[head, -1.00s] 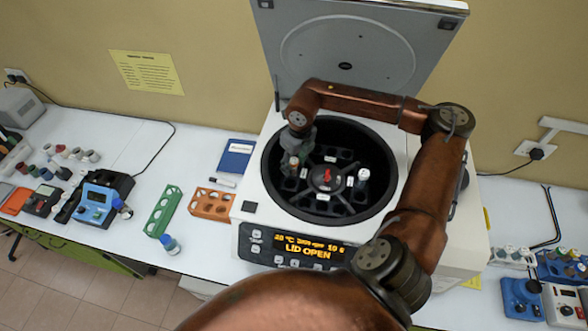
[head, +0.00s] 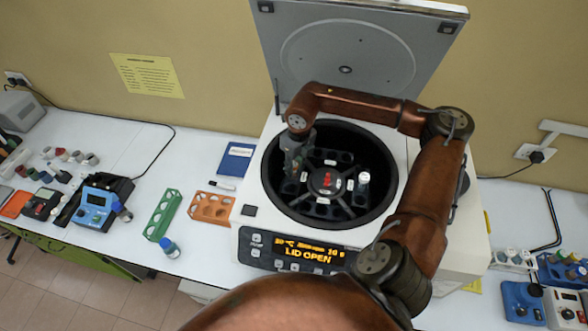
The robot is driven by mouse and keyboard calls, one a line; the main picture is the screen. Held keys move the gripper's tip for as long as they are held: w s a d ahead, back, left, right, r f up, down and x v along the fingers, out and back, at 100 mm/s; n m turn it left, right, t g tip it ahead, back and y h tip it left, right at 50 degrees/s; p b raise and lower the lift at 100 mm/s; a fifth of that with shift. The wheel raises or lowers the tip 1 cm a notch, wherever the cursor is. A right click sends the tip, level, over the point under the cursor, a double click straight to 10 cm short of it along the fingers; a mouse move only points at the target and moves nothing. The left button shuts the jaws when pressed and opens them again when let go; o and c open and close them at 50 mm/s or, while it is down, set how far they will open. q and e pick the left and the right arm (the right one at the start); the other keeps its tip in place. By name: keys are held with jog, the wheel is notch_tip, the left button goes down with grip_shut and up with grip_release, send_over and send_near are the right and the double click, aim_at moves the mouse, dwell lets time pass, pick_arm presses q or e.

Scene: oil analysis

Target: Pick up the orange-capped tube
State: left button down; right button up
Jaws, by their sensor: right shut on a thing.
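The right gripper (head: 292,169) reaches down inside the open centrifuge (head: 249,254), at the left side of its round bowl. It is shut on a tube at the rotor's left rim. The fingers cover the tube's cap and body almost wholly, so its orange colour does not show clearly now. The black rotor (head: 318,207) has a red centre knob (head: 327,180). A white-capped tube (head: 363,179) stands upright in a slot on the rotor's right side, apart from the gripper. My left gripper is not in view.
The centrifuge lid (head: 345,45) stands open behind the bowl. An orange rack (head: 211,207) and a green rack (head: 162,215) lie left of the centrifuge. A blue-capped vial (head: 169,247) stands near the front edge. Blue devices crowd both bench ends.

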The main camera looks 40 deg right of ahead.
notch_tip(320, 180, up, 18)
jog(key=b, duration=0.2)
jog(key=shift+b, duration=0.3)
dwell(0.7)
